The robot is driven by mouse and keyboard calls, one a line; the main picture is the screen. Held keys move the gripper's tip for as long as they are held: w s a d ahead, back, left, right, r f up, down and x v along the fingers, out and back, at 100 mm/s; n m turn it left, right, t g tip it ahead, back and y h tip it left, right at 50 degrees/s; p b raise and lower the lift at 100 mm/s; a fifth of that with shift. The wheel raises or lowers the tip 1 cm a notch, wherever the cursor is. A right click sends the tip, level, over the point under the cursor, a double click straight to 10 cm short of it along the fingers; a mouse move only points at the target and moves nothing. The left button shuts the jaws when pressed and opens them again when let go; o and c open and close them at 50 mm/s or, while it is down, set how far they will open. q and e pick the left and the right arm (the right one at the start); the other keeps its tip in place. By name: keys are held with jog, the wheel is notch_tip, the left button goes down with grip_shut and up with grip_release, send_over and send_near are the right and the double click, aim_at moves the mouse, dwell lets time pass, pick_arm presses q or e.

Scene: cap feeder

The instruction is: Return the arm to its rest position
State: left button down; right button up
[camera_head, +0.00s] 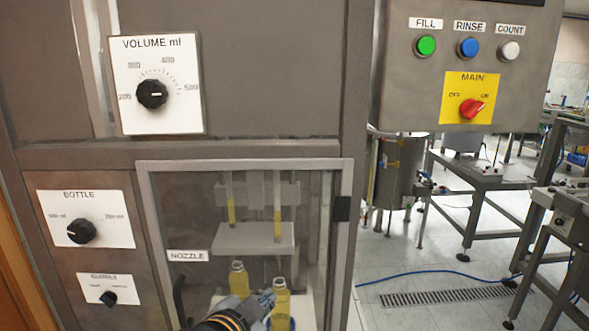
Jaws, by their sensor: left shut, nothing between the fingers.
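My left gripper (264,299) shows at the bottom centre of the head view, in front of the machine's clear-fronted nozzle cabinet (345,180). Its fingers are shut with nothing between them. They appear close to a bottle of yellow liquid (281,302), but I cannot tell the gap in depth. The black and orange wrist of my left arm runs off the bottom edge. My right gripper is not in view.
A second bottle (238,278) stands behind under the nozzles. A volume dial (152,94) and bottle dial (82,231) are on the left panels. A control box (460,65) with buttons and a red main switch (472,108) hangs upper right. Open floor (400,255) lies right.

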pick_arm(q)
jog(key=s+a+f+n+g+y, duration=0.1)
jog(key=s+a+f+n+g, duration=0.1)
jog(key=s+a+f, duration=0.3)
jog(key=s+a+f+n+g+y, duration=0.1)
jog(key=s+f, duration=0.2)
jog(key=f, duration=0.4)
jog(key=s+a+f+n+g, duration=0.2)
jog(key=s+a+f, duration=0.15)
jog(key=f, duration=0.25)
jog(key=s+a+f+n+g+y, duration=0.1)
jog(key=s+a+f+n+g, duration=0.15)
jog(key=s+f, duration=0.4)
jog(key=s+a+f+n+g+y, duration=0.1)
jog(key=s+a+f+g, duration=0.15)
jog(key=s, duration=0.65)
jog(key=s+f+b+x, duration=0.1)
jog(key=s+x, duration=0.2)
jog(key=x, duration=1)
jog(key=s+b+x, duration=0.1)
jog(key=s+x, duration=0.1)
jog(key=x, duration=1.1)
jog(key=s+a+f, duration=0.2)
jog(key=s+f, duration=0.7)
jog(key=s+a+f+g+b, duration=0.1)
jog(key=s+a+f, duration=0.1)
jog(key=s+f, duration=0.7)
jog(key=shift+f, duration=0.55)
jog(key=shift+w+m, duration=0.1)
jog(key=shift+m, duration=0.15)
